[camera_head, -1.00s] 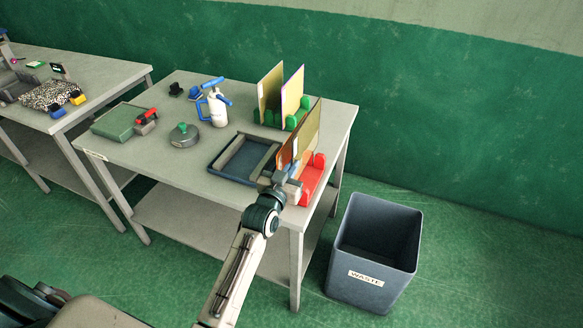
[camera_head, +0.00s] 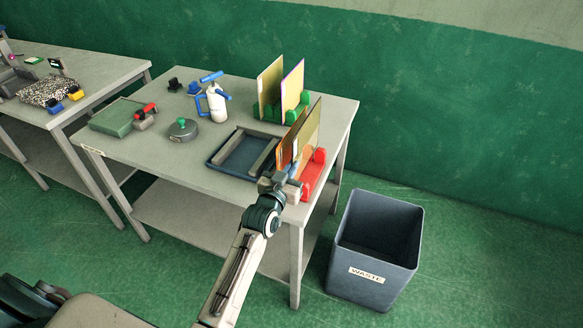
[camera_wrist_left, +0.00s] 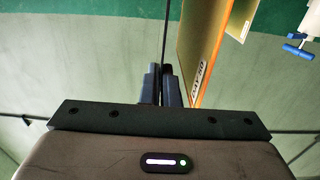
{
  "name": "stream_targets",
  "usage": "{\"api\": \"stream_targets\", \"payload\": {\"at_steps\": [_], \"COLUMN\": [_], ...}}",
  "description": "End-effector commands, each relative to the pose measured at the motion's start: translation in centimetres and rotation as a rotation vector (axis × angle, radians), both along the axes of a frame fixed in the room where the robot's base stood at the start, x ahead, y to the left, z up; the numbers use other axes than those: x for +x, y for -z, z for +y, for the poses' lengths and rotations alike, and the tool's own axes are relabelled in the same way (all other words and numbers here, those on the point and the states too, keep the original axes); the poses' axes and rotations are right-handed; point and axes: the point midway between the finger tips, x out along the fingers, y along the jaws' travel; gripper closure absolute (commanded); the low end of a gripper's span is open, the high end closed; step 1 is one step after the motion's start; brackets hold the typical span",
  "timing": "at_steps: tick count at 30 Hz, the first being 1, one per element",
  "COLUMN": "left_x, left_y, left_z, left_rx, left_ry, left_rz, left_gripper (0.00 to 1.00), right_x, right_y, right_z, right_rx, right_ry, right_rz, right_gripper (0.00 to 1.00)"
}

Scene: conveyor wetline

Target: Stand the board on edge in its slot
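My left gripper (camera_head: 291,172) is low at the near end of the red slotted rack (camera_head: 315,172). Thin orange-yellow boards (camera_head: 309,130) stand on edge at this rack, close to my fingertips; they overlap, so I cannot count them. In the left wrist view the two dark fingers (camera_wrist_left: 163,85) are close together with a narrow gap. A thin dark line runs up from that gap; I cannot tell whether it is a board seen edge-on. An orange board with a white label (camera_wrist_left: 201,50) stands just right of the fingers. My right gripper is out of view.
A green rack (camera_head: 291,112) with two upright boards stands behind. A dark blue tray (camera_head: 216,162) lies left of the red rack. A white and blue bottle (camera_head: 217,106) and a round grey tin (camera_head: 183,131) stand further left. A waste bin (camera_head: 371,276) is right of the table.

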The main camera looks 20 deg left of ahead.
Motion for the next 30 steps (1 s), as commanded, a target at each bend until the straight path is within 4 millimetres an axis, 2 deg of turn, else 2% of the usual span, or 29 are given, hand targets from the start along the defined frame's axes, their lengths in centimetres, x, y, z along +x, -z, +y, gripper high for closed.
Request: {"api": "stream_targets", "payload": {"at_steps": [30], "left_x": [0.0], "left_y": [2.7], "left_z": [0.0], "left_rx": [0.001], "left_ry": [0.000], "left_rz": [-0.002], "left_gripper": [1.00], "right_x": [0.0], "right_y": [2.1], "right_z": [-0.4], "right_rx": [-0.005], "right_ry": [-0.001], "right_rz": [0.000], "right_gripper": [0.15]}}
